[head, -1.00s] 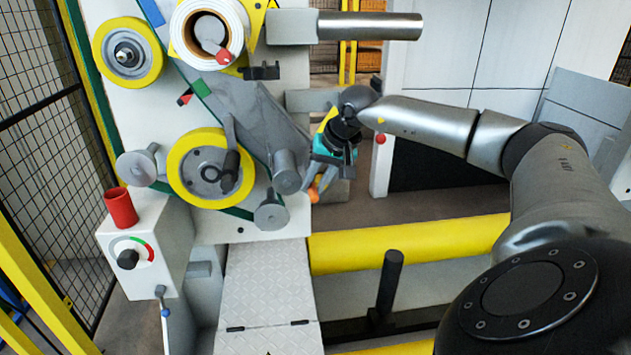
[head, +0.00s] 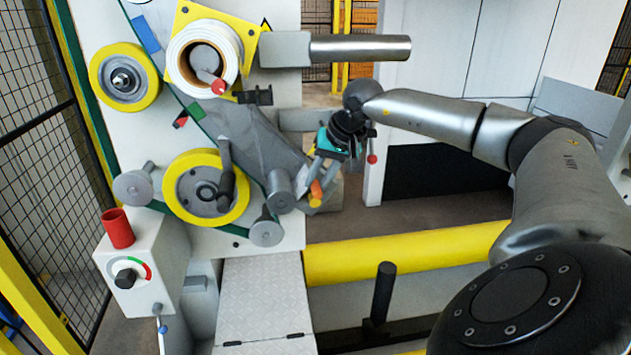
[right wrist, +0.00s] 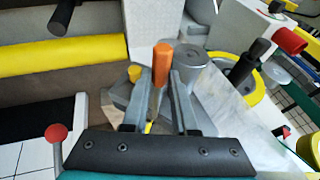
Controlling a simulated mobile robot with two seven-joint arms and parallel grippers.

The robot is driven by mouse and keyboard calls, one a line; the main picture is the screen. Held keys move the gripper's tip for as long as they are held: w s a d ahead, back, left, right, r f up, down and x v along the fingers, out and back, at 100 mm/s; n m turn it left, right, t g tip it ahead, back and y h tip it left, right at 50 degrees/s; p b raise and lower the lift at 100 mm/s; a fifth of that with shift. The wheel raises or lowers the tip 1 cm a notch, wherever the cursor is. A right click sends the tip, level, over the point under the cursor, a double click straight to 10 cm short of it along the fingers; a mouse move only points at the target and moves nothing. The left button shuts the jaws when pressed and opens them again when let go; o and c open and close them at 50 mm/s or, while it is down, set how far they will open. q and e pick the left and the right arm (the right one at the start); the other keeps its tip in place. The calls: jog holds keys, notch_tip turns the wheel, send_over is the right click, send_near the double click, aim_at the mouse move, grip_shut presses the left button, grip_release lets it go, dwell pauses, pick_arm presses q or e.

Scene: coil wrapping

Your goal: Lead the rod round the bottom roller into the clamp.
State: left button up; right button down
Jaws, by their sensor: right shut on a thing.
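My right gripper (head: 320,180) is just right of the machine's panel, pointing down. It is shut on a rod with an orange end (head: 316,190). In the right wrist view the rod (right wrist: 161,62) stands between the two fingers (right wrist: 157,105). A grey web (head: 255,135) runs down from the upper rollers towards the rod. The bottom roller (head: 265,232) is a grey cylinder at the panel's lower edge, left of and below the gripper. I cannot tell which part is the clamp. My left gripper is not in view.
Another grey roller (head: 279,190) sits close left of the gripper. A big yellow-rimmed wheel (head: 207,168) is further left. A yellow beam (head: 400,250) and a black post (head: 383,292) are below. A control box (head: 130,265) stands at lower left.

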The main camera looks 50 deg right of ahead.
jog(key=shift+s+d+r+p, duration=0.25)
jog(key=shift+r+p, duration=0.25)
jog(key=shift+r, duration=0.4)
jog(key=shift+s+d+r+p, duration=0.2)
jog(key=shift+r+p, duration=0.3)
jog(key=shift+r, duration=0.35)
jog(key=shift+s+d+r+p, duration=0.15)
jog(key=shift+d+r+p, duration=0.25)
jog(key=shift+r, duration=0.5)
jog(key=shift+a, duration=0.15)
notch_tip(320, 180, up, 9)
jog(key=s+d+p, duration=0.2)
jog(key=p, duration=0.3)
jog(key=shift+s+d+p, duration=0.15)
jog(key=shift+d+p, duration=0.15)
jog(key=shift+d, duration=0.05)
jog(key=shift+s+d+f+b, duration=0.1)
jog(key=shift+s+d+b, duration=0.7)
jog(key=shift+d+b, duration=0.2)
jog(key=shift+s+d+b, duration=0.8)
jog(key=shift+d+b, duration=0.1)
jog(key=shift+d, duration=0.05)
jog(key=shift+f, duration=0.1)
